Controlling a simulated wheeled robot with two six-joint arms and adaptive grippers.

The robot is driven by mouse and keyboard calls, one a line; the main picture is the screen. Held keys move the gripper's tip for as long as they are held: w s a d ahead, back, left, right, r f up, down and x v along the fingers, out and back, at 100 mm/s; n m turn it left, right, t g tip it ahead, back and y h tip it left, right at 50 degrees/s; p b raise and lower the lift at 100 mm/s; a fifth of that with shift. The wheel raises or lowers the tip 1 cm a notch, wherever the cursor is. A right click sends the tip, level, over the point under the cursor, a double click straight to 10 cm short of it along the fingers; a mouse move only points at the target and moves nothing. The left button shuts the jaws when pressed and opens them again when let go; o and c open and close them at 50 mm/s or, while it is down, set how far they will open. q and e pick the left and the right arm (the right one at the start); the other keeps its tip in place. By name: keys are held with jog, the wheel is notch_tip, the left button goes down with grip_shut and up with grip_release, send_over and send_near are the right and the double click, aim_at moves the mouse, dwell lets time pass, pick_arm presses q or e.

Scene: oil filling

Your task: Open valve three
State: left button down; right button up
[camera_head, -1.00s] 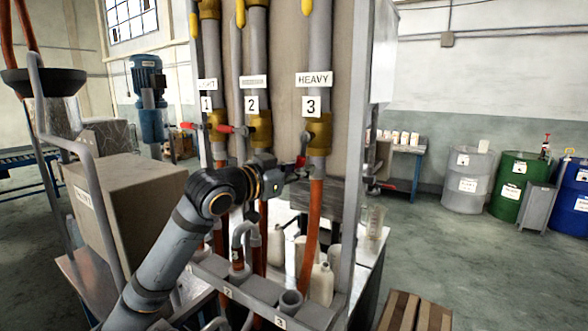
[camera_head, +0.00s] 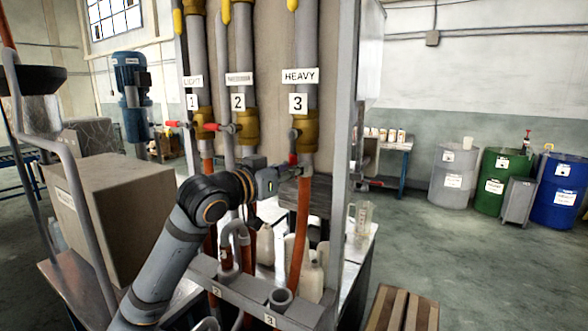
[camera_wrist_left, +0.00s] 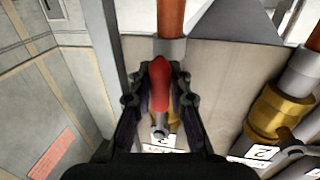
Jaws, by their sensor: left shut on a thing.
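Valve three is a brass body (camera_head: 305,131) on the grey pipe under the "HEAVY" and "3" labels. Its red-tipped handle (camera_head: 293,158) points down along the pipe. My left gripper (camera_head: 288,172) reaches in from the left and is shut on this handle. In the left wrist view, the red handle grip (camera_wrist_left: 160,85) lies between the two dark fingers (camera_wrist_left: 160,100). The fingers partly hide the brass valve behind it. My right gripper is not in view.
Valve two (camera_head: 246,127) and valve one (camera_head: 202,121) stand to the left, with red handles sticking out leftward. An orange hose (camera_head: 300,235) hangs below valve three. A grey frame post (camera_head: 344,140) rises at its right. White bottles (camera_head: 312,283) stand below.

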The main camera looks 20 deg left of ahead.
aim_at(302, 121)
pick_arm(q)
jog(key=c, duration=1.5)
grip_release()
jog(key=shift+f, duration=0.25)
jog(key=shift+c, duration=0.2)
jog(key=o, duration=0.3)
jog(key=shift+s+r, duration=0.15)
jog(key=shift+s, duration=0.1)
jog(key=shift+w+r, duration=0.1)
jog(key=shift+r, duration=0.05)
notch_tip(302, 121, up, 10)
jog(key=shift+f, duration=0.1)
